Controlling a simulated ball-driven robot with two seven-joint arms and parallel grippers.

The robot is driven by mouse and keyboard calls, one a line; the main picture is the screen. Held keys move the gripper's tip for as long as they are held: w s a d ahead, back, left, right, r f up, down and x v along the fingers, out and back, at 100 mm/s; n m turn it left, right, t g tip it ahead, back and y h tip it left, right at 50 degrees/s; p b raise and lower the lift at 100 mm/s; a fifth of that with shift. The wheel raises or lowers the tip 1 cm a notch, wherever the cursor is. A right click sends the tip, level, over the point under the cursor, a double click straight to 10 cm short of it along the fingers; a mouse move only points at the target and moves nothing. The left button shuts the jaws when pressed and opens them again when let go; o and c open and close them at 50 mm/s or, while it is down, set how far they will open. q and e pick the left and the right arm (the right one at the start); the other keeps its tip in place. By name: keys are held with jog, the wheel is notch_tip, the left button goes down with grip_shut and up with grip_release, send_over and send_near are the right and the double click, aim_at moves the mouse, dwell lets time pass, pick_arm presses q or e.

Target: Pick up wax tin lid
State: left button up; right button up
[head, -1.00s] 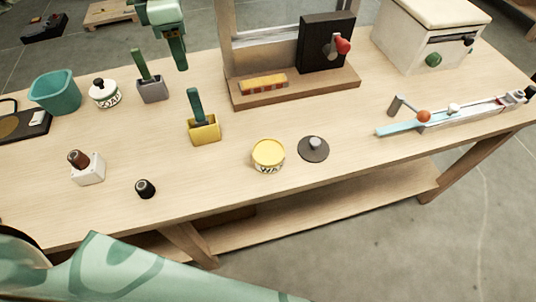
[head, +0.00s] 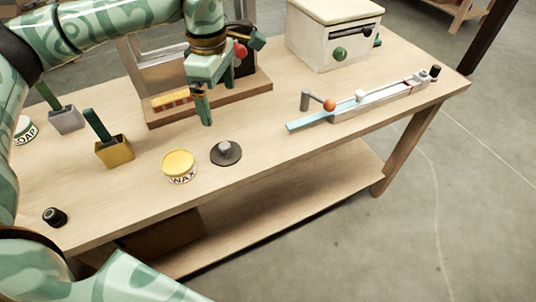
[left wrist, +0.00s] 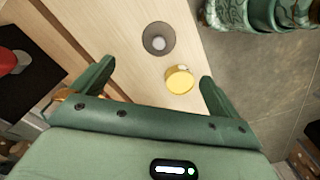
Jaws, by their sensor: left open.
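The wax tin lid, a dark round disc with a grey knob (head: 226,154), lies flat on the workbench beside the yellow-topped wax tin (head: 179,165). My left gripper (head: 203,110) is open and empty, pointing down above the bench, behind and a little left of the lid in the head view. In the left wrist view the lid (left wrist: 150,48) and the wax tin (left wrist: 179,80) show between and beyond the spread fingers (left wrist: 157,72). My right gripper is not in view.
A yellow block with a brush (head: 115,153) and a small dark knob piece (head: 54,217) are to the left. A wooden stand (head: 240,92) is behind the gripper. A light-blue slide fixture (head: 365,103) lies right.

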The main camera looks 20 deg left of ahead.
pick_arm(q)
jog(key=b, duration=0.2)
send_over(224, 145)
notch_tip(224, 145, down, 5)
jog(key=shift+m, duration=0.4)
jog(key=f, duration=0.1)
jog(key=f+b, duration=0.1)
jog(key=f, duration=0.3)
jog(key=shift+w+d+f, duration=0.15)
jog(key=shift+d, duration=0.1)
jog(key=shift+a+f+b, duration=0.1)
jog(key=shift+f+b, duration=0.2)
jog(key=shift+f, duration=0.05)
notch_tip(224, 145, down, 6)
jog(key=shift+a+r+b, duration=0.15)
jog(key=shift+b, duration=1.1)
jog(key=shift+r, duration=0.15)
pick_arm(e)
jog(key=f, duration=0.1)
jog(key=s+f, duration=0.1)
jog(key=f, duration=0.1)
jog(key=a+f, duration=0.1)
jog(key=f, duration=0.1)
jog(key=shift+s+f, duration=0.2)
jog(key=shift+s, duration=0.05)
pick_arm(q)
jog(key=c, duration=1)
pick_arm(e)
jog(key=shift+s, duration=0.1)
